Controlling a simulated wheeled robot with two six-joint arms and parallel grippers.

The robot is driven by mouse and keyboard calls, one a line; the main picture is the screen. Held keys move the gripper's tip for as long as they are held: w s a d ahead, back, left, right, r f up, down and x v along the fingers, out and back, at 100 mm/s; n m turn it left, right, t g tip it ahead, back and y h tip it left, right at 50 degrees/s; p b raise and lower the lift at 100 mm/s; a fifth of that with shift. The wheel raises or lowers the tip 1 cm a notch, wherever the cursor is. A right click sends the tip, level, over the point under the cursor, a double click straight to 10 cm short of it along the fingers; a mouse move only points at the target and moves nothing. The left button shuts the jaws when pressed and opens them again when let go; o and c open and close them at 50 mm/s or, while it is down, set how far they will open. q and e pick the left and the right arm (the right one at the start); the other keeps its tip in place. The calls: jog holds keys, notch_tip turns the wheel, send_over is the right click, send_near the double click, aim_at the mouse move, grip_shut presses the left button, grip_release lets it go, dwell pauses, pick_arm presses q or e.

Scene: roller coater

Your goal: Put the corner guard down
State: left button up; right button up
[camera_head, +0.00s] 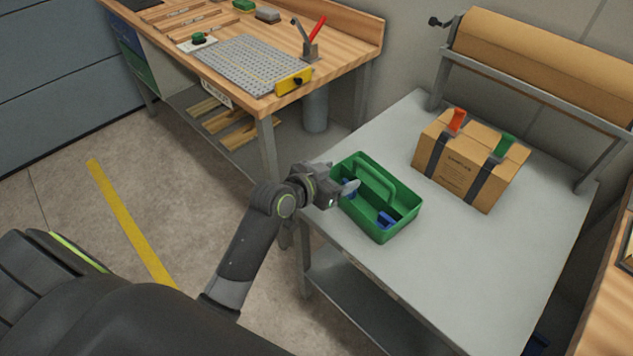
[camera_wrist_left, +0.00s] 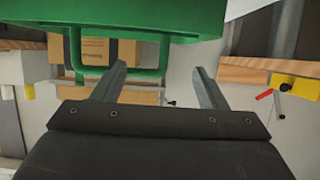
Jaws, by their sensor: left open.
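An orange corner guard (camera_head: 457,122) and a green corner guard (camera_head: 502,148) sit on the top edges of a strapped cardboard box (camera_head: 450,174). Blue pieces (camera_head: 386,220), possibly more guards, lie inside a green tote (camera_head: 381,239) with a handle. My left gripper (camera_head: 350,188) is at the tote's left rim, its fingers pointing toward the tote. The green tote (camera_wrist_left: 130,18) fills the top of that view. My right gripper is not in view.
The tote and box stand on a grey table (camera_head: 448,262), bare in front. A brown paper roll (camera_head: 545,60) is mounted behind. A wooden workbench (camera_head: 345,35) with a perforated metal plate (camera_head: 247,66) and a yellow block (camera_head: 293,81) stands at the upper left.

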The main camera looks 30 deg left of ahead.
pick_arm(q)
jog(key=v, duration=0.8)
